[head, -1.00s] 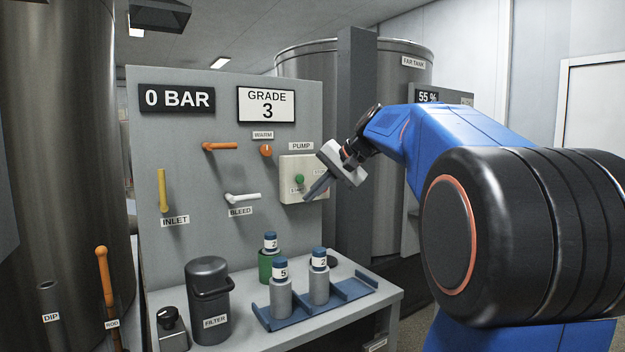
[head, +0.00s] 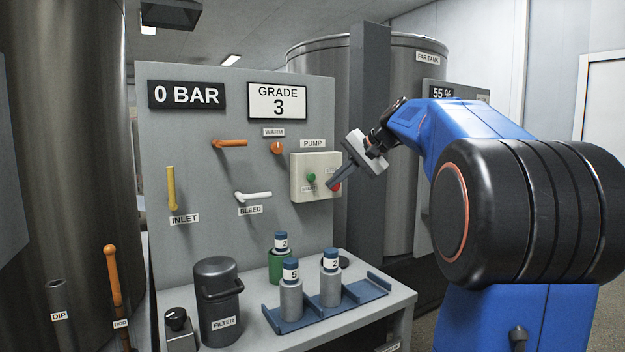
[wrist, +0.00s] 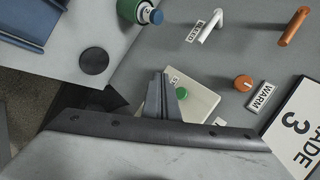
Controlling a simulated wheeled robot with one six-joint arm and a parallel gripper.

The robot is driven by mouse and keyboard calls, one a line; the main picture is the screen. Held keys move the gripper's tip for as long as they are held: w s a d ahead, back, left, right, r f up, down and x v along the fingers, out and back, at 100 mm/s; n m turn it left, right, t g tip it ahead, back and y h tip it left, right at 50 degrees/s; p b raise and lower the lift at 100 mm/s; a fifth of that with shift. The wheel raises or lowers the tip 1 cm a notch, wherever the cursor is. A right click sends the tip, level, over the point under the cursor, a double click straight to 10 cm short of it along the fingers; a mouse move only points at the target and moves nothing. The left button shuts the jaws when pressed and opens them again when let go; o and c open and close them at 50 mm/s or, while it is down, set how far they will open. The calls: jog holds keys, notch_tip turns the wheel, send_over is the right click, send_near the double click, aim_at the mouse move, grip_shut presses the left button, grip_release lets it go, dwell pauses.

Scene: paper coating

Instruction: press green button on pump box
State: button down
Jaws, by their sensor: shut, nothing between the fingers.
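The pump box (head: 303,191) is a cream box on the right side of the grey panel, under a PUMP label. Its green button (head: 311,178) is in plain view, with a red button (head: 335,187) to the right, partly behind my fingers. My gripper (head: 331,187) is shut and empty, its fingertips in front of the red side of the box, right of the green button. In the wrist view the shut fingers (wrist: 165,75) stand just left of the green button (wrist: 181,93) on the pump box (wrist: 203,100). Whether they touch the box I cannot tell.
An orange warm knob (head: 277,147), a white bleed lever (head: 253,195) and a yellow inlet lever (head: 171,188) are on the panel. Below, a blue rack (head: 325,309) holds bottles beside a black filter canister (head: 218,305). Space between box and rack is clear.

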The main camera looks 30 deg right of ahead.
jog(key=w, duration=0.7)
jog(key=shift+w+a, duration=0.15)
jog(key=shift+w, duration=0.05)
jog(key=shift+w, duration=0.15)
dwell(1.9)
jog(key=shift+w, duration=0.25)
jog(key=shift+w, duration=0.5)
dwell(0.9)
jog(key=shift+s, duration=0.9)
jog(key=shift+s, duration=2.5)
